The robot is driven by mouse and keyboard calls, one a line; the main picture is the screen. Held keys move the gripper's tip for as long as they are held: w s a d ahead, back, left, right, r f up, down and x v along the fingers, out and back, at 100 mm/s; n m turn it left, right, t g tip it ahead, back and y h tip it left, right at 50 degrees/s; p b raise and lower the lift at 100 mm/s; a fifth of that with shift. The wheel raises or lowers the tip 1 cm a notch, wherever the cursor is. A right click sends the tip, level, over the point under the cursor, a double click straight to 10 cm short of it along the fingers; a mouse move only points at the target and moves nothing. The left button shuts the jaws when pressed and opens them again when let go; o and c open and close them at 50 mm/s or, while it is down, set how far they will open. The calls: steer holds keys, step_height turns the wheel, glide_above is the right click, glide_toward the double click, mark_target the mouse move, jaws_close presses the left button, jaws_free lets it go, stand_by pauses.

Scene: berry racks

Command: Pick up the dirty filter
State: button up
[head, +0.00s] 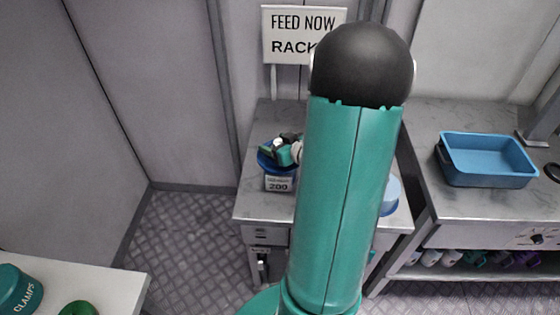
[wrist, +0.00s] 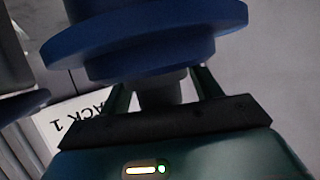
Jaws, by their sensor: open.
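A blue, round, flanged part (wrist: 150,45) with a grey stem (wrist: 160,92) fills the top of the wrist view; it may be the dirty filter, but no dirt shows clearly. My gripper (wrist: 162,88) is open, with one finger on each side of the stem; I cannot tell whether they touch it. In the head view my gripper (head: 283,148) is at a dark blue round holder (head: 266,163) with a white label reading 200, on the metal bench (head: 262,207). My teal arm hides much of the bench.
A sign (head: 290,35) reading FEED NOW RACK stands behind the bench. A pale blue round item (head: 391,190) is partly hidden by my arm. An empty blue tray (head: 480,181) sits on the right counter. A teal CLAMPS bin (head: 20,288) is at lower left. Open floor lies left of the bench.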

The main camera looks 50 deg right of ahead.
steer(key=shift+s+f, duration=0.1)
jaws_close()
stand_by(0.3)
